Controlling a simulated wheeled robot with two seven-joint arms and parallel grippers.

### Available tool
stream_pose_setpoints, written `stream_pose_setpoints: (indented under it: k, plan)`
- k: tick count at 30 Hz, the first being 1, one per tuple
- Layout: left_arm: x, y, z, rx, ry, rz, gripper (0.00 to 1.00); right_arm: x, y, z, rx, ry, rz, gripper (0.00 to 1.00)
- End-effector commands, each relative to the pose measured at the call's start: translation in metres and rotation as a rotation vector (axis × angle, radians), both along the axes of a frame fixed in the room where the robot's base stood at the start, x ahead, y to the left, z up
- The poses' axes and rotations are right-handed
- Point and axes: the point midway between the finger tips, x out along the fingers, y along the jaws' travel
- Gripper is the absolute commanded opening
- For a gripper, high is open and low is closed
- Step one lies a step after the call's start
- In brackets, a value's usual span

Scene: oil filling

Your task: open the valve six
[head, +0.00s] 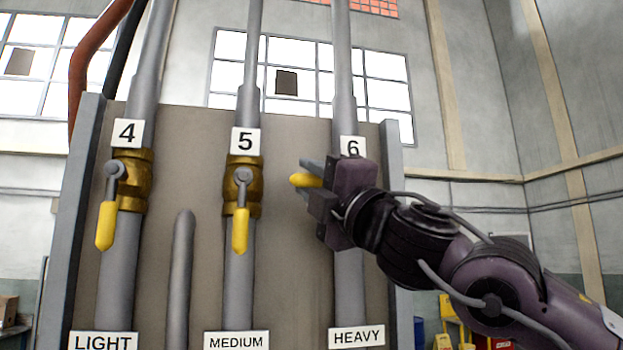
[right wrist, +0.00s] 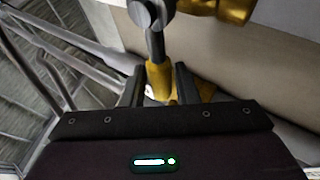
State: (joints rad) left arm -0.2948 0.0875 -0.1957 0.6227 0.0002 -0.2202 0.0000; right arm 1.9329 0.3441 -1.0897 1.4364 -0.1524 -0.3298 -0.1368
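Valve six is in the head view under the "6" label (head: 352,147); its body is mostly hidden behind my right gripper (head: 307,179). Its yellow handle (head: 303,180) shows between the fingertips, its rounded end pointing left. In the right wrist view the yellow handle (right wrist: 158,78) runs down from its grey pivot (right wrist: 151,14) between the two dark fingers (right wrist: 159,82). The fingers sit close along both sides, and the gripper looks shut on it. Contact is hard to see exactly. My left gripper is not in view.
Valve four (head: 130,180) and valve five (head: 242,185) stand left of valve six, their yellow handles hanging down. A short grey pipe (head: 181,280) rises between them. The panel (head: 290,235) is bare between valves five and six. A "HEAVY" label (head: 356,337) sits below.

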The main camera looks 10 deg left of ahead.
Motion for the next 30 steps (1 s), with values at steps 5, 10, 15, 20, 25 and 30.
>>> stream_pose_setpoints:
  k: [5, 10, 15, 20, 25, 30]
  plan:
    - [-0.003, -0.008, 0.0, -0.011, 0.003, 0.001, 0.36, 0.0, 0.0, 0.0, 0.0, 0.0, 0.0, 0.04]
    - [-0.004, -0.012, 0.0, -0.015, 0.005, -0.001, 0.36, 0.0, 0.0, 0.0, -0.001, 0.0, 0.001, 0.0]
    - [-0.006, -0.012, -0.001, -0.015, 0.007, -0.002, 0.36, 0.0, 0.0, -0.001, -0.006, -0.001, 0.001, 0.0]
    - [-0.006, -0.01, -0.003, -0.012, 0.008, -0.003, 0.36, 0.0, 0.0, -0.004, -0.042, -0.018, 0.002, 0.0]
    - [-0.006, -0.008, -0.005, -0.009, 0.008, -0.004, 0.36, 0.0, -0.001, -0.011, -0.129, -0.054, 0.003, 0.0]
    - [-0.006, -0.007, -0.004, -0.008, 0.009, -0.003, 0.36, 0.001, -0.003, -0.02, -0.247, -0.103, 0.002, 0.0]
